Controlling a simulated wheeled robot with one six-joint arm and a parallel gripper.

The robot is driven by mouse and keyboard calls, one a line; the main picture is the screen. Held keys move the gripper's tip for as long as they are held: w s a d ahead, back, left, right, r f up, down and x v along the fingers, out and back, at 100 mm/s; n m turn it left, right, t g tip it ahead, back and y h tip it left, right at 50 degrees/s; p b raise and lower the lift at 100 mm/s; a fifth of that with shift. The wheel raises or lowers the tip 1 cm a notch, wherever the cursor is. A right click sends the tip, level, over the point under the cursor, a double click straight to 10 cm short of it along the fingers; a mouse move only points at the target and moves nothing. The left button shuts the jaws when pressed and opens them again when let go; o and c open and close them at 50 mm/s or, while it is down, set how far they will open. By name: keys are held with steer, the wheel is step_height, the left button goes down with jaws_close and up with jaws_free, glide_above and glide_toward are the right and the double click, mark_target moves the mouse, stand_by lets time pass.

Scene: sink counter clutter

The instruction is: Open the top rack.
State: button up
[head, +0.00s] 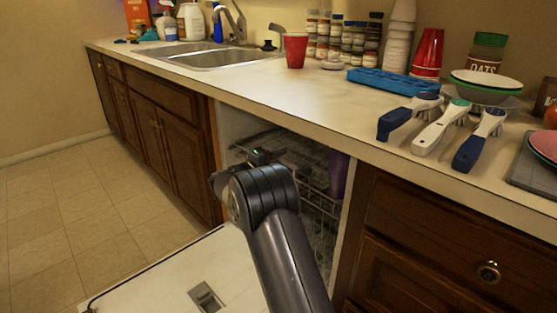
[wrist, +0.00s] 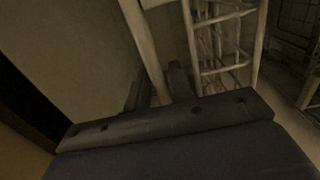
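The top rack (head: 300,152) is a light wire rack inside the dishwasher, under the counter, with its front partly hidden by my arm. In the wrist view, its pale bars (wrist: 222,68) run down from the top edge. My gripper (head: 261,157) reaches to the rack's front left part in the head view. In the wrist view, the two dark fingers of my gripper (wrist: 158,90) stand close together, one on each side of a pale rack bar. They look shut on it, though the contact itself is dim.
The dishwasher door (head: 160,280) lies folded down in front. A purple item (head: 338,174) stands at the rack's right side. Wooden cabinets (head: 430,245) flank the opening. The counter (head: 300,95) above holds a sink (head: 215,58) and clutter. Floor at left is clear.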

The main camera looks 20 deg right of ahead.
steer(key=shift+c, duration=0.5)
jaws_close()
